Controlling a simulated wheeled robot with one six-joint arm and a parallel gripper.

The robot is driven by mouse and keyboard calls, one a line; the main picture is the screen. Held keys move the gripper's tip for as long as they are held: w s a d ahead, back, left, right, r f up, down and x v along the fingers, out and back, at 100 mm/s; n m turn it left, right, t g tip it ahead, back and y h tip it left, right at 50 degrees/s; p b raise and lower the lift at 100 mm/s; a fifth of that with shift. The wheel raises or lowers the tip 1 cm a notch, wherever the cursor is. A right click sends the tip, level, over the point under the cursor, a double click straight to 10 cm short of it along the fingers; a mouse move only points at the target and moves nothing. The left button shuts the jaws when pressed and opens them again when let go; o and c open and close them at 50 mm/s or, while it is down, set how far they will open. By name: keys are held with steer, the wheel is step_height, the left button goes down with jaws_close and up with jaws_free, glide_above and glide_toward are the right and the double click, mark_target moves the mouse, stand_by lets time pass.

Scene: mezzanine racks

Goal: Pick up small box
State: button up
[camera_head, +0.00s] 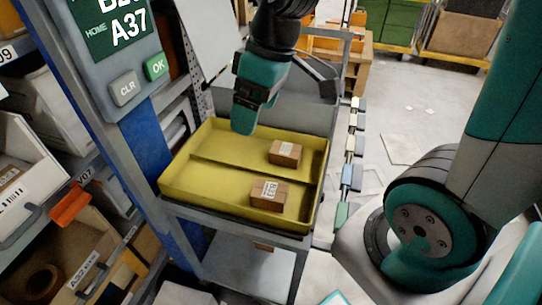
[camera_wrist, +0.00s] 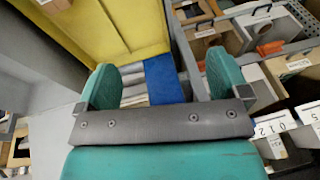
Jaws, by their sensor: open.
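Two small brown cardboard boxes with white labels sit in a yellow tray (camera_head: 185,187). One small box (camera_head: 285,153) lies in the far compartment towards the right; the other small box (camera_head: 268,195) lies in the near compartment. A low divider runs between them. My gripper (camera_head: 245,118) is over the far left part of the tray, apart from both boxes. In the wrist view my gripper (camera_wrist: 162,82) has its two teal fingers wide apart with nothing between them. The yellow tray (camera_wrist: 135,25) shows at the top there, with part of a brown box at the upper left edge.
A display panel (camera_head: 120,50) with CLR and OK buttons stands left of the tray. Shelves with bins and an orange clip (camera_head: 70,205) fill the left side. Open floor (camera_head: 410,110) lies beyond, with carts behind.

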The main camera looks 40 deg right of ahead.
steer(key=w+d+f+b, duration=0.1)
steer(key=w+d+f, duration=0.4)
steer(key=d, duration=0.1)
steer(key=h+b, duration=0.2)
glide_toward(287, 149)
steer(key=f, duration=0.6)
steer(key=shift+w+f, duration=0.15)
steer(key=shift+w, duration=0.2)
steer(key=shift+w+a+f, duration=0.1)
steer(key=shift+a+f, duration=0.05)
steer(key=shift+f, duration=0.75)
steer(key=shift+w+a+f, duration=0.1)
steer(key=shift+a+f, duration=0.05)
steer(key=shift+f, duration=0.8)
steer(key=shift+w+a+f, duration=0.1)
steer(key=shift+a+f, duration=0.05)
steer(key=shift+f, duration=0.75)
steer(key=shift+c, duration=0.2)
steer(key=c, duration=1.1)
steer(key=shift+o, duration=0.2)
steer(key=shift+r, duration=0.1)
